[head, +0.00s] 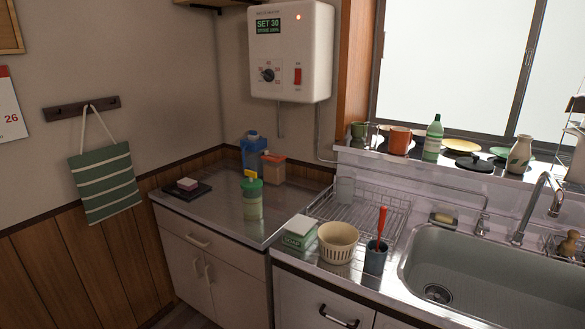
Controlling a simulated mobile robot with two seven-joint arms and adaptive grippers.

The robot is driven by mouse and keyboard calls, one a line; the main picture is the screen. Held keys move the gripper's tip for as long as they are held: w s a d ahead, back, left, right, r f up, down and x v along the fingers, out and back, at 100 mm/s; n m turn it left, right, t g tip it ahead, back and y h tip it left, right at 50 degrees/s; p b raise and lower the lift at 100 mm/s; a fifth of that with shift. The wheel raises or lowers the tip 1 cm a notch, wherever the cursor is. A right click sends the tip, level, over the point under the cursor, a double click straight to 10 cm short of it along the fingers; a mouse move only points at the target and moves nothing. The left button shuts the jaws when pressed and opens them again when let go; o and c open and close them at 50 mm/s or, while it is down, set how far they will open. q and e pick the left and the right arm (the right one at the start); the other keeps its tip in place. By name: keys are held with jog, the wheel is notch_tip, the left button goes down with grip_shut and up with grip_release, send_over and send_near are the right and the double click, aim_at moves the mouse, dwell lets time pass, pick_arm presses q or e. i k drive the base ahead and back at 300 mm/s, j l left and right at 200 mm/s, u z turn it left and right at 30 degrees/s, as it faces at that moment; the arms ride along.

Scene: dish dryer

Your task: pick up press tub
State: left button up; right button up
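No label in the head view names a press tub, so I cannot tell for certain which container it is. A pale green see-through container with a green lid and yellow top (252,198) stands upright on the left metal counter. Behind it, near the wall, a squat tub with an orange lid (273,169) stands next to a blue container (253,150). A cream ribbed tub (338,242) stands between a green and white soap box (300,233) and a dark cup holding a red-handled tool (376,256). Neither gripper is in view.
A wire dish rack (362,212) stands left of the sink (480,276). Mugs, plates and bottles line the window ledge. The left counter's front and middle are mostly clear.

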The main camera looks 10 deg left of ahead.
aim_at(251, 193)
jog(key=i+j+z, duration=0.15)
jog(key=j, duration=0.15)
jog(key=j+z, duration=0.2)
jog(key=i+j+z, duration=0.15)
jog(key=j, duration=0.25)
jog(key=i+j+z, duration=0.1)
jog(key=j, duration=0.55)
jog(key=i+j, duration=0.1)
jog(key=j, duration=0.55)
jog(key=i+j+z, duration=0.15)
jog(key=j, duration=0.5)
jog(key=k, duration=0.05)
